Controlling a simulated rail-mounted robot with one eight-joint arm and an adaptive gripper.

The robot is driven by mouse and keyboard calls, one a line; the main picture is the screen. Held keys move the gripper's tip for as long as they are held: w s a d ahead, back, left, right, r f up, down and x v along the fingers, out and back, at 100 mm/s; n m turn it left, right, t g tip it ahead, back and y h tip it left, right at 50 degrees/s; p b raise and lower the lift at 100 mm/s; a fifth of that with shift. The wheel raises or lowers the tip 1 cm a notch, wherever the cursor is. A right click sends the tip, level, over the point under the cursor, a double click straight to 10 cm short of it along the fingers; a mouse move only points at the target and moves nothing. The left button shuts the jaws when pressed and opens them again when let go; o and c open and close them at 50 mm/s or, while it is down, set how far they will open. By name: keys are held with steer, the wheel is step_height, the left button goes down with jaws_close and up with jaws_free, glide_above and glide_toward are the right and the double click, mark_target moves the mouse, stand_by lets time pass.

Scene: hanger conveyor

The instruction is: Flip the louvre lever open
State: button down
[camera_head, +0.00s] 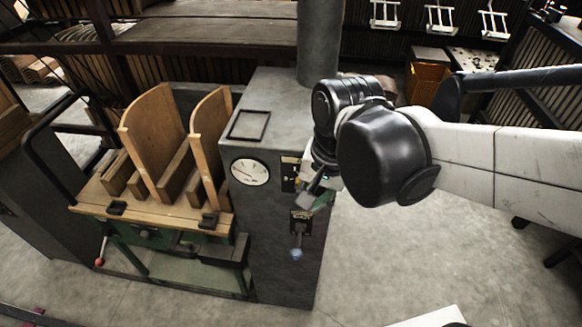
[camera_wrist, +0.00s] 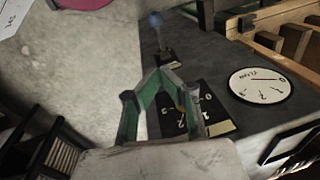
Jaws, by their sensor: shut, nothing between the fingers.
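A lever with a blue ball knob (camera_head: 296,253) hangs down from a small black plate on the front of the grey cabinet (camera_head: 270,90); the knob also shows in the wrist view (camera_wrist: 155,20). A black dial plate marked with numerals (camera_wrist: 205,108) sits above the lever on the same face, partly hidden by my fingers. My gripper (camera_head: 306,200) is at this face, between dial plate and lever. In the wrist view my gripper (camera_wrist: 163,72) has its green-and-grey fingertips together, empty, close to the lever's base. I cannot tell whether they touch anything.
A round white gauge (camera_head: 250,172) is on the cabinet front, left of the dial plate. A wooden-topped bench (camera_head: 150,212) with upright boards stands left, with a red-knobbed lever (camera_head: 100,262).

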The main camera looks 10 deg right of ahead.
steer(key=b, duration=0.3)
glide_above(298, 247)
steer(key=w+d, duration=0.1)
steer(key=d, duration=0.1)
step_height(298, 247, down, 10)
steer(key=shift+s+a+f, duration=0.55)
steer(key=shift+s+a, duration=0.05)
steer(key=shift+s+a+f+b, duration=0.2)
steer(key=shift+s+f+b, duration=0.05)
steer(key=shift+f+b, duration=0.15)
steer(key=shift+s, duration=0.1)
steer(key=shift+f, duration=0.1)
